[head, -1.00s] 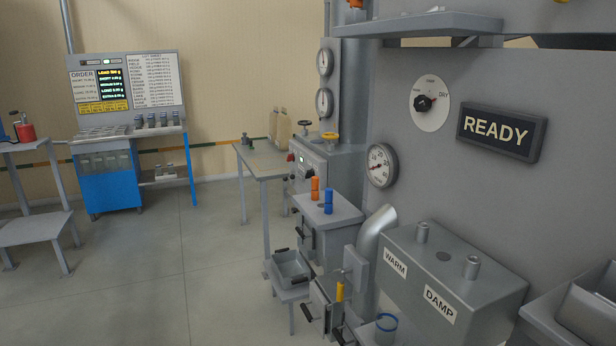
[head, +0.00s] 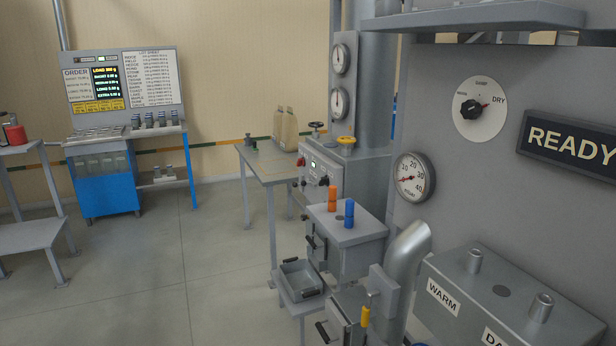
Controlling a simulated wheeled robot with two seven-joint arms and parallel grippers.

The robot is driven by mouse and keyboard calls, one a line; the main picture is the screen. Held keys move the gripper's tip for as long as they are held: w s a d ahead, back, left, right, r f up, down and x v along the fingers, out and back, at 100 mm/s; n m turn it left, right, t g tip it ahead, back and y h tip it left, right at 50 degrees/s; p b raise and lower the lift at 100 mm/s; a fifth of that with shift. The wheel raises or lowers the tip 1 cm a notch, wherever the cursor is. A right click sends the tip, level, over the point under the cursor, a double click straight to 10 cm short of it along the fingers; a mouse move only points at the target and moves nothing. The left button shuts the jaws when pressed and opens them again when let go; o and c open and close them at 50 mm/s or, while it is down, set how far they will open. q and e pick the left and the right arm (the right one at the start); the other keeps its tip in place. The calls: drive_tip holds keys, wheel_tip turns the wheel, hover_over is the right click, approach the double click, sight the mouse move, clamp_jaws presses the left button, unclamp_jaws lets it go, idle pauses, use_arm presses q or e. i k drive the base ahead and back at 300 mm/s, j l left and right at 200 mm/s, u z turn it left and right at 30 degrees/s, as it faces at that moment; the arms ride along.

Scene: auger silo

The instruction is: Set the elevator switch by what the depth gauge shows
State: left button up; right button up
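Two round white gauges, an upper one (head: 342,58) and a lower one (head: 341,103), sit on a grey panel at the centre back. A larger gauge (head: 415,178), numbered with 20, 30 and 40, is on the grey wall at right; its red needle points to the lower left. I cannot tell which is the depth gauge. A grey control box (head: 320,172) below the two gauges has a small lit display, a red knob and black knobs. I cannot tell which control is the elevator switch. Neither of my grippers is in view.
A selector dial (head: 480,108) marked DRY and a READY sign (head: 572,140) are on the right wall. Grey machine boxes (head: 345,240) and a pipe (head: 408,255) crowd the centre right. A table (head: 268,165) stands behind. The floor at left centre is clear.

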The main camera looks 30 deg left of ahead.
sight(323, 181)
drive_tip(key=i+j, duration=0.2)
drive_tip(key=j, duration=0.25)
drive_tip(key=i+j, duration=0.15)
drive_tip(key=j, duration=0.3)
drive_tip(key=i+j, duration=0.2)
drive_tip(key=j, duration=0.25)
drive_tip(key=i+j, duration=0.15)
drive_tip(key=j, duration=0.3)
drive_tip(key=i+j, duration=0.2)
drive_tip(key=j, duration=0.25)
drive_tip(key=i+j, duration=0.2)
drive_tip(key=j, duration=0.25)
drive_tip(key=i+j, duration=0.15)
drive_tip(key=j, duration=0.25)
drive_tip(key=i+j, duration=0.2)
drive_tip(key=j, duration=0.25)
drive_tip(key=z, duration=0.05)
